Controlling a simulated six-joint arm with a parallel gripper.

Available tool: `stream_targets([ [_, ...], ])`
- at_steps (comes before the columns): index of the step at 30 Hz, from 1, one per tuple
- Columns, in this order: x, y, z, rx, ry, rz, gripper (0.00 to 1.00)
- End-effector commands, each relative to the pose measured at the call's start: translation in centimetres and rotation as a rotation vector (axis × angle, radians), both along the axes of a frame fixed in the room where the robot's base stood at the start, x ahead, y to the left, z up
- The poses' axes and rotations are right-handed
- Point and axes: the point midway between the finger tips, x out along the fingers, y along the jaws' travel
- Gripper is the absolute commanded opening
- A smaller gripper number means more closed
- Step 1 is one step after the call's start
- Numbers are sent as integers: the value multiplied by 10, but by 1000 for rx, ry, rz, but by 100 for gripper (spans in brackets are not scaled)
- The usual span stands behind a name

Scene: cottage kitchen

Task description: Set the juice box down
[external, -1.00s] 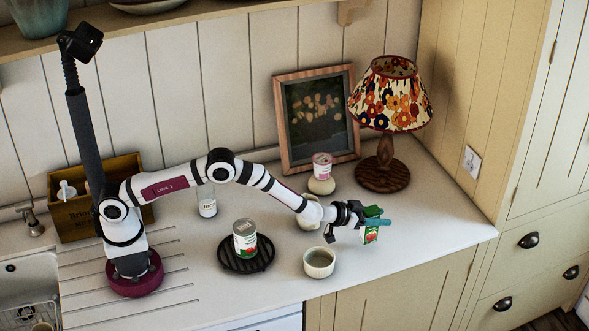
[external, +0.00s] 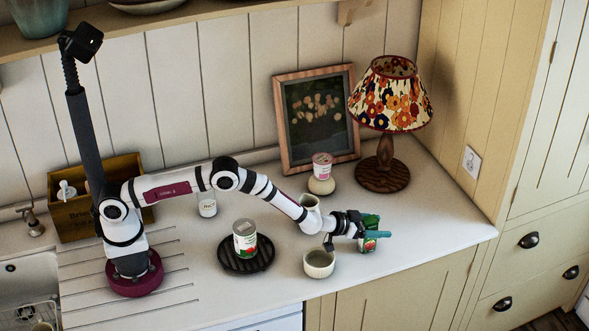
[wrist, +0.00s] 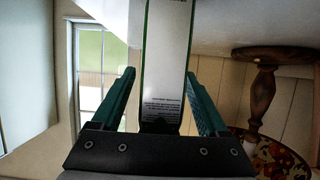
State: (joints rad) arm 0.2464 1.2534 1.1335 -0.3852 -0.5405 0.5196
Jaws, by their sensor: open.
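The juice box (external: 369,221) is a green and white carton with red on it, upright at the right part of the white worktop. My gripper (external: 373,234) is level with it, its teal fingers on either side of the carton. In the wrist view the box's white panel with small print (wrist: 166,55) stands between the open fingers (wrist: 160,80), with gaps showing at both sides. Its base seems to be at the worktop, though the contact is hard to make out.
A small pale bowl (external: 319,264) stands just left of the box, close under my wrist. The worktop right of the box is clear.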

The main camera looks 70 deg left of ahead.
Motion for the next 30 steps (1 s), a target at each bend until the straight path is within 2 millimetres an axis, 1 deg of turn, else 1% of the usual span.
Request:
stream_targets([
  [2, -3, 0, 4, 0, 0, 0, 77],
  [5, -17, -1, 9, 1, 2, 0, 77],
  [12, -70, -1, 32, 1, -1, -1, 77],
  [15, -89, 0, 40, 0, -1, -1, 77],
  [18, -103, 0, 45, 0, 0, 0, 77],
  [21, -110, 0, 48, 0, 0, 0, 77],
  [26, -112, 0, 51, 0, 9, -7, 77],
  [28, -120, 2, 66, 8, 61, -39, 77],
  [29, -128, 4, 76, 12, 99, -62, 77],
  [30, -144, 8, 91, 25, 170, -101, 77],
])
